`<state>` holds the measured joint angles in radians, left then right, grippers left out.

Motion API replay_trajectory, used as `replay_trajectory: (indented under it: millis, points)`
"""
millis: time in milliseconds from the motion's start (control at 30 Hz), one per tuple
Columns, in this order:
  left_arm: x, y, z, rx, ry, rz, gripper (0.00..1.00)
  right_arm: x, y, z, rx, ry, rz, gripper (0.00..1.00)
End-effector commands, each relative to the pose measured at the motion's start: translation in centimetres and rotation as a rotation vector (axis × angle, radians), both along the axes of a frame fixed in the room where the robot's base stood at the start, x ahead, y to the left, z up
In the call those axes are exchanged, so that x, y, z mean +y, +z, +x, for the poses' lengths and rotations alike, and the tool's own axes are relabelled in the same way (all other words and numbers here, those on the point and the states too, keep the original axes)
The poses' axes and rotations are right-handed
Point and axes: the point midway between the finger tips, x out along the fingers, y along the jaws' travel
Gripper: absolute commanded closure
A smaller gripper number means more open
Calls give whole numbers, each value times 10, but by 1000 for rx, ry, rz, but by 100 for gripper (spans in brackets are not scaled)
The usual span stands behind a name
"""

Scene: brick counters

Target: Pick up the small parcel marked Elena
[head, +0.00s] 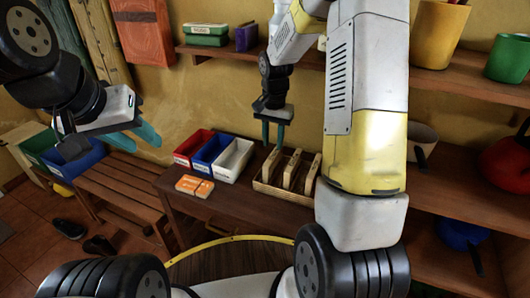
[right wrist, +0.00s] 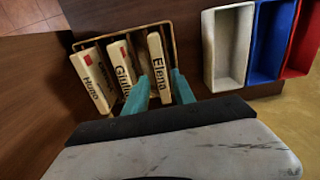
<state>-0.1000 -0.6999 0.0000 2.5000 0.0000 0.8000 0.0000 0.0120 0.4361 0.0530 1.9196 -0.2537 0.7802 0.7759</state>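The small parcel marked Elena (right wrist: 158,66) stands upright in a shallow wooden tray (right wrist: 104,37), at the end nearest the white bin. It is the leftmost parcel (head: 270,166) in the head view. My right gripper (right wrist: 161,80) is open; in the right wrist view its teal fingertips lie on either side of the Elena parcel. In the head view my right gripper (head: 273,138) hangs above the tray's left end, with the fingers apart above the parcels. My left gripper (head: 134,136) is open and empty, far to the left.
Beside Elena stand a parcel starting "Giul" (right wrist: 122,66) and one marked Hugo (right wrist: 93,80). White (head: 234,160), blue (head: 212,153) and red (head: 192,146) bins stand left of the tray. Orange packets (head: 194,186) lie on the table in front of them.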

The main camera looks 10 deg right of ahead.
Motion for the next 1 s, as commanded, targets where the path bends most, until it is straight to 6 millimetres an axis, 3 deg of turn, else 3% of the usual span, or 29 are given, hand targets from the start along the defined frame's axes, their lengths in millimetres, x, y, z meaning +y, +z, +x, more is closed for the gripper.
replay_trajectory:
  millis: [33, 467, 700, 1000]
  points:
    - [0, 0, 0, 0, 0, 0, 64, 0, -11, 4, 14, -13, -1, 69]
    - [0, 0, 0, 0, 0, 0, 64, -2, -57, 8, 31, -34, -5, 69]
    - [0, 0, 0, 0, 0, 0, 64, -6, -92, 10, 31, -32, -5, 69]
    - [0, 0, 0, 0, 0, 0, 64, -6, -99, 10, 28, -33, -5, 69]
